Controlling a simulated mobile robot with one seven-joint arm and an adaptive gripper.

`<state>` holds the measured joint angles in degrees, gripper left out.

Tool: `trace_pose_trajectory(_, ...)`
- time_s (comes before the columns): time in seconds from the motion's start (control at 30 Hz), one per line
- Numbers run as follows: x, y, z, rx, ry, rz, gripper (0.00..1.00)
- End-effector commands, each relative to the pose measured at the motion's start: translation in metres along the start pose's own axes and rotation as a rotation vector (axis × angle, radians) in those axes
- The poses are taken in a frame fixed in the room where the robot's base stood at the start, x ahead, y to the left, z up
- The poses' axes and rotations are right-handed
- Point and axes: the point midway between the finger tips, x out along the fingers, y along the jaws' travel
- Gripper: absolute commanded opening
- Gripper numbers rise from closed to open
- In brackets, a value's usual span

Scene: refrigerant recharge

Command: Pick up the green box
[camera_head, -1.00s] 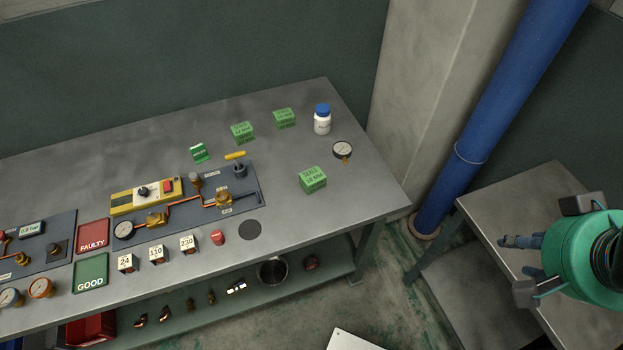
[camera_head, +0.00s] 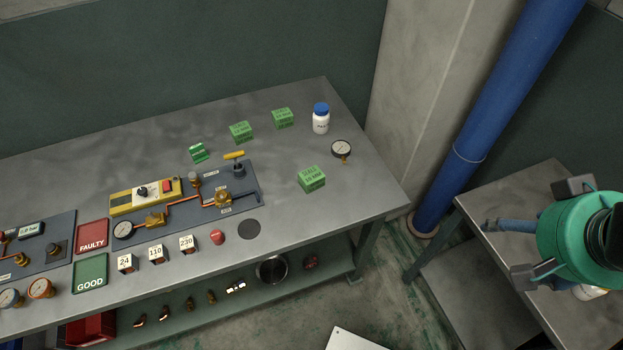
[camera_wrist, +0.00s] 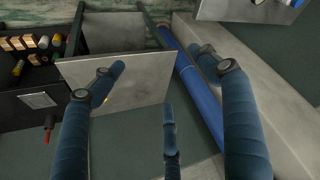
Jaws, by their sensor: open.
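Several green boxes stand on the grey workbench (camera_head: 350,205). One green box (camera_head: 312,178) is near the front right, and two more, a left one (camera_head: 241,132) and a right one (camera_head: 283,117), stand farther back. No green box shows in the wrist view.
A white bottle with a blue cap (camera_head: 321,119) and a round gauge (camera_head: 341,149) stand near the front right box. A blue pipe (camera_head: 490,110) rises between the workbench and side table. A panel with copper piping (camera_head: 185,205) lies left. Bench around the front right box is clear.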

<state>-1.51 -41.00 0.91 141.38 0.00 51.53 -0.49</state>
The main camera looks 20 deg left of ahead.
Motion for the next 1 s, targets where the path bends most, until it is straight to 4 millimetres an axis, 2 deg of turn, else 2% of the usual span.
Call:
trace_pose_trajectory(0.27,0.013,-0.035,-0.051,-0.115,-0.065,-0.043,0.75)
trace_pose_trajectory(0.47,0.033,-0.075,-0.091,-0.221,-0.12,-0.078,0.75)
trace_pose_trajectory(0.7,0.066,-0.133,-0.129,-0.35,-0.184,-0.116,0.75)
trace_pose_trajectory(1.0,0.116,-0.219,-0.156,-0.516,-0.262,-0.157,0.75)
